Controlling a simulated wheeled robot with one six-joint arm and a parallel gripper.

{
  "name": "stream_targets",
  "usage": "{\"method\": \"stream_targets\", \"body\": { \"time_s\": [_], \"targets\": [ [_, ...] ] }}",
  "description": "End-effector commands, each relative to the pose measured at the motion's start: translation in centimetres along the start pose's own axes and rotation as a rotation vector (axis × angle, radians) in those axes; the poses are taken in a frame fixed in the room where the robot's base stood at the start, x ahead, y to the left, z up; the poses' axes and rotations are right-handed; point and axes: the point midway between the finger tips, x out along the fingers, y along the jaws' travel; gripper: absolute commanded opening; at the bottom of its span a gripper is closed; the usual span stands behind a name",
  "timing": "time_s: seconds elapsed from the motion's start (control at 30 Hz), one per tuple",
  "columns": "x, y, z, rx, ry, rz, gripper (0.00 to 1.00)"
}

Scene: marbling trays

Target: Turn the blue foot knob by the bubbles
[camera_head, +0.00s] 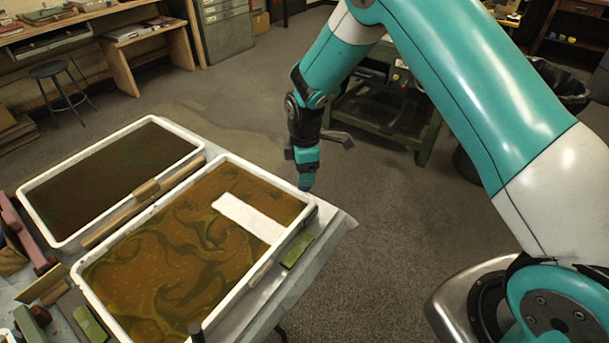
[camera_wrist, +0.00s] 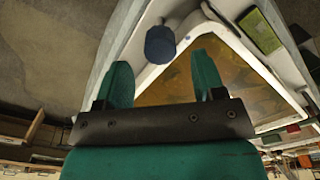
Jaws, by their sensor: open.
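The blue foot knob (camera_wrist: 160,43) is a short, dark blue round knob beside the white corner of a tray in the wrist view. My gripper (camera_wrist: 163,68) is open, and its two teal fingers point toward the knob. The knob shows ahead of the gap between the fingertips, with neither finger seen touching it. In the head view my gripper (camera_head: 305,172) is at the far right corner of the near tray (camera_head: 314,206), with a dark blue bit just under it. That tray holds swirled amber-brown liquid with small pale bubbles.
A second white-rimmed tray (camera_head: 47,233) with dark liquid lies at the left, with wooden bars between the trays. Open floor lies right of the table.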

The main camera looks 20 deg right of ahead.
Motion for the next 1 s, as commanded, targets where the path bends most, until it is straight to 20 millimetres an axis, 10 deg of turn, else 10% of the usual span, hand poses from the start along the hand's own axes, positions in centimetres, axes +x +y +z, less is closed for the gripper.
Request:
{"method": "stream_targets", "body": {
  "time_s": [0.57, 0.8, 1.0],
  "targets": [
    [3.2, 0.0, 0.0, 0.0, 0.0, 0.0, 0.63],
    [3.2, 0.0, 0.0, 0.0, 0.0, 0.0, 0.14],
    [3.2, 0.0, 0.0, 0.008, 0.0, 0.0, 0.14]
  ]
}}
